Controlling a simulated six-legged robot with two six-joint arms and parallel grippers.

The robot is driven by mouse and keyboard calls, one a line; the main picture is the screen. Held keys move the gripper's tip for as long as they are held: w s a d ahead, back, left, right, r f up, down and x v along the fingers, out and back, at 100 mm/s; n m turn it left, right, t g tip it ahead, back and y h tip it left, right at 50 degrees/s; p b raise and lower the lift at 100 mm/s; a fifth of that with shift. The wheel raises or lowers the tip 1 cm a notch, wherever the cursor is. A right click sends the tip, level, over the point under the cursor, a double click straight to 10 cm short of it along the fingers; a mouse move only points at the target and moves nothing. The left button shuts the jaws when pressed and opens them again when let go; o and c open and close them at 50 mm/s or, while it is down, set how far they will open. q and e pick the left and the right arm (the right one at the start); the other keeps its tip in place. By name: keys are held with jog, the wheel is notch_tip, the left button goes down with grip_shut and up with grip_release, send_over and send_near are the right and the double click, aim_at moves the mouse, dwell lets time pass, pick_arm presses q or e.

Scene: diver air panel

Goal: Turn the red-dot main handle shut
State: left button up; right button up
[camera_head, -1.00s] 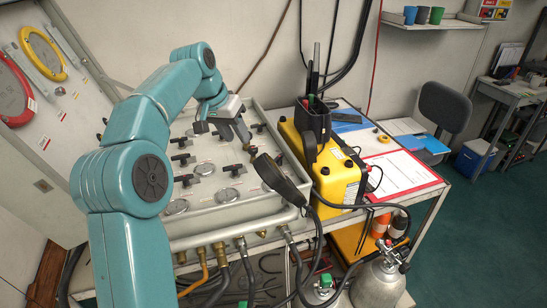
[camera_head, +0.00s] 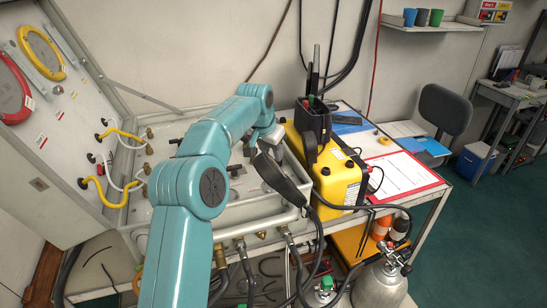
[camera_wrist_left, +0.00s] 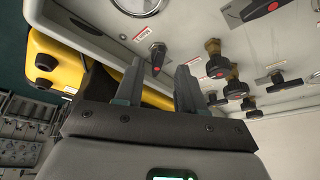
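The valve panel (camera_head: 240,209) lies on the table, largely hidden behind my left arm. My left gripper (camera_head: 279,148) is over its right side, partly hidden by the arm and the black handset. In the left wrist view, the gripper (camera_wrist_left: 159,77) is open and empty, its fingers spread. A black handle with a red dot (camera_wrist_left: 158,57) shows beyond and between the fingertips, apparently apart from them. My right gripper is not in view.
The black handset (camera_head: 281,180) and a yellow case (camera_head: 337,182) stand close by the gripper. Several other black handles (camera_wrist_left: 278,88) on brass fittings are to the right in the left wrist view. Hoses hang along the table front.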

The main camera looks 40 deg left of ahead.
pick_arm(q)
jog(key=x, duration=0.3)
jog(key=shift+w+f, duration=0.15)
jog(key=shift+f, duration=0.05)
grip_shut()
jog(key=shift+a+r+m+p, duration=0.2)
jog(key=shift+r+m+p, duration=0.15)
jog(key=shift+p, duration=0.7)
jog(key=m+h+p, duration=0.1)
jog(key=m+p, duration=0.1)
jog(key=p, duration=0.1)
jog(key=a+m+h+p, duration=0.1)
jog(key=m+p, duration=0.1)
jog(key=p, duration=0.1)
jog(key=shift+a, duration=0.1)
jog(key=shift+w+a+f+m+h+p, duration=0.1)
jog(key=shift+m+h+p, duration=0.05)
jog(key=shift+m+p, duration=0.4)
jog(key=shift+a+f+m+h+p, duration=0.1)
jog(key=shift+a+m+h+p, duration=0.05)
jog(key=shift+m+p, duration=0.4)
grip_release()
